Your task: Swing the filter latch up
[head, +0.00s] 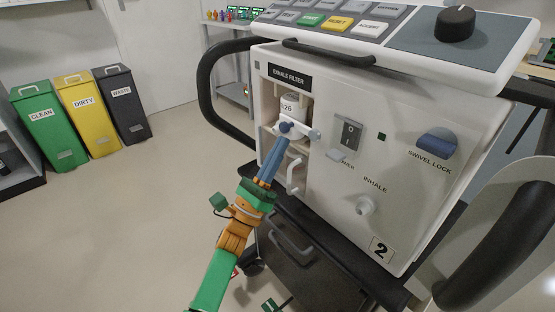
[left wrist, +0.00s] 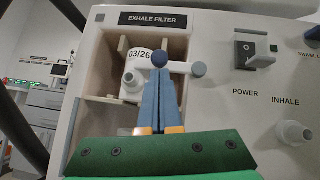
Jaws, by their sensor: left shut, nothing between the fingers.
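My left gripper (head: 281,143) is shut and empty. Its blue fingertips (left wrist: 160,84) point up just under the knob end; I cannot tell whether they touch. My right gripper is not in view.
A pale handle (head: 295,177) stands below the bay. To the right are the power switch (head: 348,132), inhale port (head: 365,205) and blue swivel lock (head: 437,143). A black rail (head: 205,90) curves at the ventilator's left. Bins (head: 85,110) stand far left; the floor between is clear.

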